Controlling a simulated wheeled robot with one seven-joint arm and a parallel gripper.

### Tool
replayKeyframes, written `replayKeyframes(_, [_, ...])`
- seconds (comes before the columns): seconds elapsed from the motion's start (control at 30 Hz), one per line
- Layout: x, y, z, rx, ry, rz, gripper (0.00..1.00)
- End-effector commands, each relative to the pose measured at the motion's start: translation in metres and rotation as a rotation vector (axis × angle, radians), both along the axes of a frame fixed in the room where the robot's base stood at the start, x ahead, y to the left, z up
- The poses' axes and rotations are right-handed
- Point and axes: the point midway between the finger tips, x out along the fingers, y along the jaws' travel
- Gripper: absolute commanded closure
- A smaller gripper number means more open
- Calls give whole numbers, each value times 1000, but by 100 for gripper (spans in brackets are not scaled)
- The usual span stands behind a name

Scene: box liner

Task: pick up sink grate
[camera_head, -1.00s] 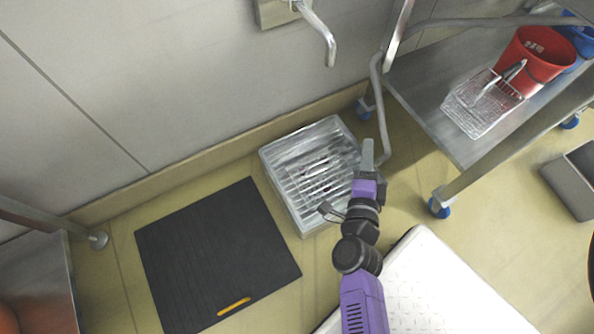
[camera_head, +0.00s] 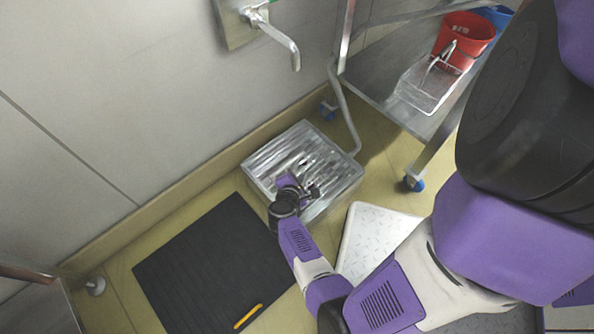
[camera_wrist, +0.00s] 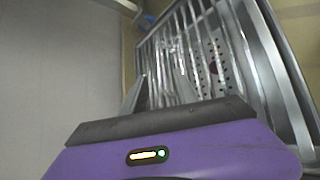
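The sink grate (camera_head: 306,150) is a rack of silver parallel bars lying in the square metal floor sink (camera_head: 262,189) by the wall. In the wrist view the grate (camera_wrist: 172,48) fills the upper middle, with a perforated drain piece (camera_wrist: 212,68) seen beside its bars. My gripper (camera_head: 300,184) is over the near part of the sink, low and close to the bars. In the wrist view my gripper (camera_wrist: 160,92) shows two grey fingers apart, pointing at the bars. I cannot tell whether they touch the grate. My arm hides the sink's near edge.
A dark ridged mat (camera_head: 215,262) with a yellow strip lies left of the sink. A white textured board (camera_head: 375,236) lies to the right. A faucet (camera_head: 272,36) juts from the wall. A metal rack (camera_head: 385,90) holds a red bucket (camera_head: 464,36) and wire basket (camera_head: 425,88).

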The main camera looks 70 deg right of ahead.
Motion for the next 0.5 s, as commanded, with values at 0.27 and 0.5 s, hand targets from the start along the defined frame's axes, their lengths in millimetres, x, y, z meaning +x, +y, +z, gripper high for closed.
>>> replayKeyframes(0.27, [1,-20,-12,-1,-22,-14,64])
replayKeyframes(0.5, [1,-47,-26,-2,-20,-14,64])
